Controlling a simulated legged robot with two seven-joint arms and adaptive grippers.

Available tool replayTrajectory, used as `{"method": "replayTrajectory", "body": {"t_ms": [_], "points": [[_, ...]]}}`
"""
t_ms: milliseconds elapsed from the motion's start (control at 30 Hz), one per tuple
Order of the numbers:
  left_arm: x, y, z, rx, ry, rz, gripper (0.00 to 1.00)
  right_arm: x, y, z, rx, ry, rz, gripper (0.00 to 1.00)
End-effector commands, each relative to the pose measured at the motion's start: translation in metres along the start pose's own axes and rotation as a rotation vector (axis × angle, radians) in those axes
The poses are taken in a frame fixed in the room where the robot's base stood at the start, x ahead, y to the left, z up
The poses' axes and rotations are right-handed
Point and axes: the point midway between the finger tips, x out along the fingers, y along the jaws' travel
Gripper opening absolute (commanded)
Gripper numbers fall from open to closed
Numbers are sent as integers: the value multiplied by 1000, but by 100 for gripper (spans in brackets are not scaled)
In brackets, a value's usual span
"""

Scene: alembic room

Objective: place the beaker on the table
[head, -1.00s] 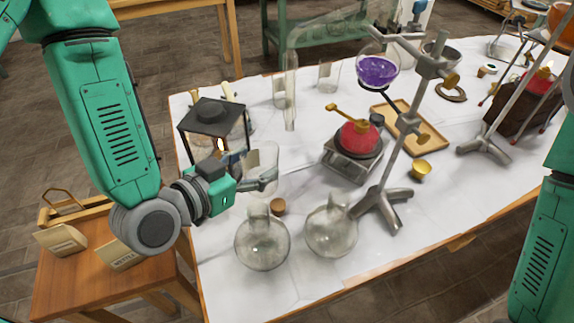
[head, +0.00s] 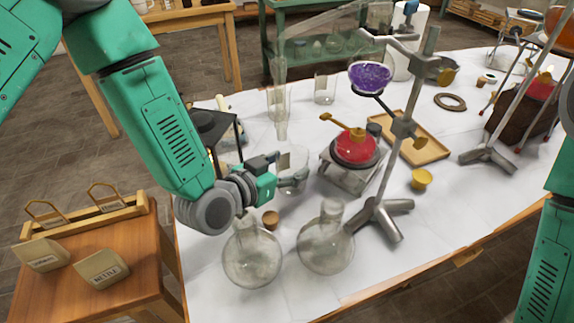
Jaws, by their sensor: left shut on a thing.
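My left gripper (head: 296,178) comes in from the left over the white-covered table (head: 440,205). It is shut on a clear glass beaker (head: 292,158), which looks roughly upright. The gripper's fingers hide part of the beaker's side. I cannot tell whether its base touches the table. The beaker is left of the metal hotplate (head: 347,176) and behind two round glass flasks. My right arm shows at the right edge, but its gripper is out of view.
Two round flasks (head: 250,258) (head: 326,240) and a cork (head: 270,219) stand near the front. A stand (head: 381,214) holds a purple-filled bowl (head: 370,77). A dark lantern (head: 215,130) is behind my left arm. Other glassware (head: 325,90) stands farther back.

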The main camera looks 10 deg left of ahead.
Motion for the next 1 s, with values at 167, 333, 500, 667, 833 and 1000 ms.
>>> {"method": "replayTrajectory", "body": {"t_ms": [167, 333, 500, 667, 833, 1000], "points": [[-2, -5, 2, -5, 3, 1, 23, 1, 0, 0, -1, 0, -1, 31], [0, -2, 3, -3, 1, 0, 78, 1, -1, 0, -2, 0, -1, 31], [1, 1, 2, 2, -2, -2, 78, 1, -1, 0, -2, 0, -1, 31], [-2, 2, -2, 3, -3, -2, 78, -1, 0, 0, -1, 0, -1, 31], [-32, -1, 0, -1, -3, 0, 78, -3, 0, 0, -1, 0, 0, 31], [-71, -4, 1, -5, -2, 0, 78, -6, 0, 0, -1, 0, -1, 31]]}}
